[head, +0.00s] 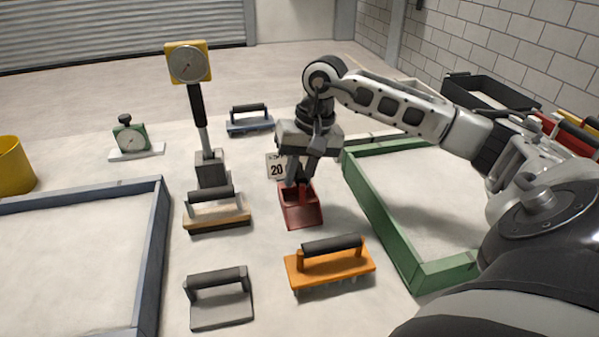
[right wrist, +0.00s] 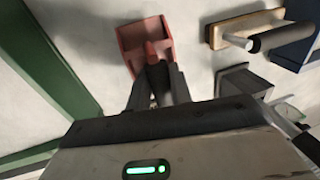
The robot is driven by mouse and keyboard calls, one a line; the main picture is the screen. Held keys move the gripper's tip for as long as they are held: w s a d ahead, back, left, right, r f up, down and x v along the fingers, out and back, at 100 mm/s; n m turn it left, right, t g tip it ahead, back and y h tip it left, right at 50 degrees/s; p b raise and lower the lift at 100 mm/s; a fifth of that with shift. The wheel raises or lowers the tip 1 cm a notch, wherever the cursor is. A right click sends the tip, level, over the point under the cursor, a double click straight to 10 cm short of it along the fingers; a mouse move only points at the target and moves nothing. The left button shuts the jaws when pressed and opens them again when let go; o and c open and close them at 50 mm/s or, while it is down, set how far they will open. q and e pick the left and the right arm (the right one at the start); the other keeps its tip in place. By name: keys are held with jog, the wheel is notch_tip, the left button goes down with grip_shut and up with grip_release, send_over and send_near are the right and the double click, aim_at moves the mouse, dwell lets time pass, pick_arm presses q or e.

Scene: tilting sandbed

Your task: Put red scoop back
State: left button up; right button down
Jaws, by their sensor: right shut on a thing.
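The red scoop (head: 301,209) is a small open-fronted pan in the middle of the head view. My right gripper (head: 298,182) points down from above and is shut on the scoop's handle. In the right wrist view the red scoop (right wrist: 146,40) lies beyond the fingertips of the gripper (right wrist: 156,72), which close on its handle. The scoop is at or just above the pale floor; I cannot tell whether it touches. My left gripper is not in view.
A green-framed sandbed (head: 386,220) is close on the right, a blue-grey frame (head: 155,250) on the left. A wooden float (head: 216,212), grey float (head: 220,300), blue float (head: 250,122) and gauge post (head: 197,105) stand left.

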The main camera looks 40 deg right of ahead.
jog(key=c, duration=1.3)
grip_release()
jog(key=shift+f, duration=0.1)
jog(key=shift+o, duration=0.2)
jog(key=p+v, duration=0.1)
jog(key=v, duration=1.1)
jog(key=shift+r, duration=0.2)
jog(key=shift+f, duration=0.1)
